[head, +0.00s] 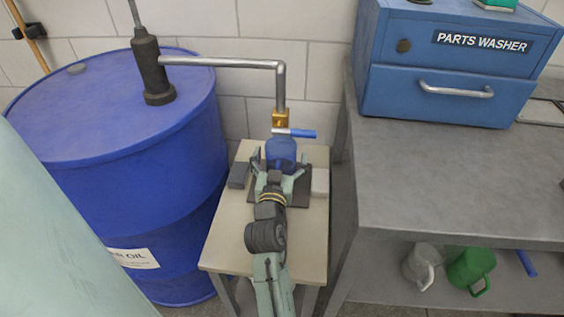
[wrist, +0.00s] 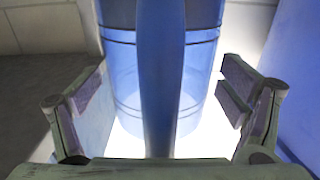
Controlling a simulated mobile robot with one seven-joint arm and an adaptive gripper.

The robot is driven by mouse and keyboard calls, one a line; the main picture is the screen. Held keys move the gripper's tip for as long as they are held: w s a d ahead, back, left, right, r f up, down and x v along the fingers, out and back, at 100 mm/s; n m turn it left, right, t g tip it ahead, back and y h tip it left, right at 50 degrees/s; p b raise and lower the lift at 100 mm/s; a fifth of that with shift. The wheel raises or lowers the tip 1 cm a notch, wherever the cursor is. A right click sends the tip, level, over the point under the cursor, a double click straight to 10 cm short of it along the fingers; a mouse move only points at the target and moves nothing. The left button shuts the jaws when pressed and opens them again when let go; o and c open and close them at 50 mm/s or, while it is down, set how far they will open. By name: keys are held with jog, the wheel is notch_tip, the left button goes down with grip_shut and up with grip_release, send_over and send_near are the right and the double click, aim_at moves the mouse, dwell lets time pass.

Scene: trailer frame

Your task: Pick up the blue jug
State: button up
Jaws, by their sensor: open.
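The blue jug (head: 280,149) stands upright on a small beige table, under the brass end of a pipe. In the wrist view the jug body (wrist: 119,65) fills the middle, with its vertical handle (wrist: 160,70) towards me. My gripper (head: 280,168) is open at the near side of the jug. In the wrist view the two fingers of my gripper (wrist: 163,88) are apart, one on each side of the handle. I see no finger touching the handle. My wrist hides the jug's lower part in the head view.
A blue oil drum (head: 150,190) with a pump and pipe (head: 225,62) stands left. A dark grey block (head: 239,175) and a pale block (head: 320,182) flank the jug on the beige table (head: 228,225). A grey bench (head: 450,180) with grey and green jugs underneath is right.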

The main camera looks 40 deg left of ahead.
jog(key=shift+c, duration=0.5)
jog(key=c, duration=1.5)
jog(key=shift+c, duration=0.2)
jog(key=shift+r, duration=0.15)
